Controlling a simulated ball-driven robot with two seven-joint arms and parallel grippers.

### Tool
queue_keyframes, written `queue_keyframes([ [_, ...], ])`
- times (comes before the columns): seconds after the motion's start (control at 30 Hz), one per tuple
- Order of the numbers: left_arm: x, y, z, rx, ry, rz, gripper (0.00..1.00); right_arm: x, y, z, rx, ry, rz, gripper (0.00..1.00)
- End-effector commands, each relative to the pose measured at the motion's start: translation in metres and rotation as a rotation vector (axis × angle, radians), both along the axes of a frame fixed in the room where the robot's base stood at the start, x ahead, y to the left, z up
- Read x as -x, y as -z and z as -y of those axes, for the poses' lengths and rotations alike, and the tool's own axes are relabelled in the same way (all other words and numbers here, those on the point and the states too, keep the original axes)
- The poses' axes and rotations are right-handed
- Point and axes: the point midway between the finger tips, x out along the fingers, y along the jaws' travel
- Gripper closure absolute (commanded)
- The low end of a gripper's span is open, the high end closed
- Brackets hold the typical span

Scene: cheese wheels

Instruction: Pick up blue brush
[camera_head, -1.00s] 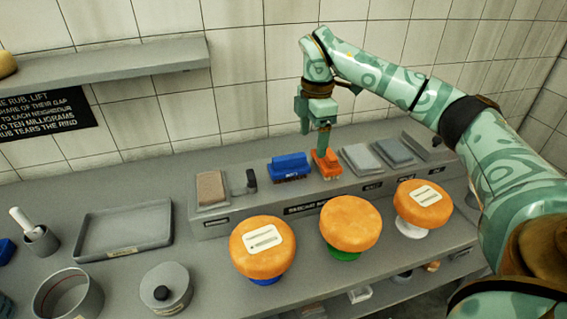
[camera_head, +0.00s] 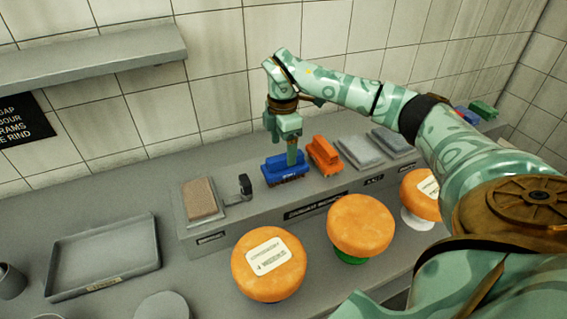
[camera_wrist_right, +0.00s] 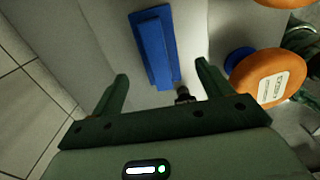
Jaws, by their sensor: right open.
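The blue brush (camera_head: 285,168) sits on the raised grey ledge, just left of an orange brush (camera_head: 324,154). My right gripper (camera_head: 289,150) hangs above the blue brush, fingers pointing down, and partly covers it in the head view. In the right wrist view the blue brush (camera_wrist_right: 155,45) lies ahead, between the lines of my open fingers (camera_wrist_right: 162,80), with nothing held. Whether a finger touches the brush I cannot tell. My left gripper is not in view.
Orange cheese wheels (camera_head: 268,263) stand on coloured stands in front of the ledge. A brown block (camera_head: 201,198) and a small dark fixture (camera_head: 245,187) are left of the brush. Grey pads (camera_head: 360,152) lie to the right. A grey tray (camera_head: 104,256) sits on the counter.

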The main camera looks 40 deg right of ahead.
Motion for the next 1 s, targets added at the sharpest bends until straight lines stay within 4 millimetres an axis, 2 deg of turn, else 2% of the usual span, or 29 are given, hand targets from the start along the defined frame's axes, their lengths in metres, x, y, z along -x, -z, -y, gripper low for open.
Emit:
queue_keyframes([
  [0.23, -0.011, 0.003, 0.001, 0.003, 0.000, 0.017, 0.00, 0.000, 0.024, 0.002, -0.001, 0.002, -0.002, 0.22],
  [0.47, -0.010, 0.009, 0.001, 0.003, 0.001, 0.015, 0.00, 0.000, 0.060, 0.006, -0.001, 0.000, -0.002, 0.22],
  [0.77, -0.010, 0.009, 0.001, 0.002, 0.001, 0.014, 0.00, -0.001, 0.065, 0.006, 0.000, 0.000, 0.001, 0.22],
  [0.93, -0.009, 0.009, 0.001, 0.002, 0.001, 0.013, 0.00, -0.001, 0.065, 0.006, 0.000, 0.000, 0.000, 0.69],
  [0.97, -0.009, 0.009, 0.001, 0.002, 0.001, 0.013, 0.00, -0.001, 0.065, 0.006, 0.000, 0.000, 0.000, 0.75],
  [1.0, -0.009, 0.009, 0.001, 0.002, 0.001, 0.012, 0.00, -0.001, 0.065, 0.006, 0.000, 0.000, 0.000, 0.75],
])
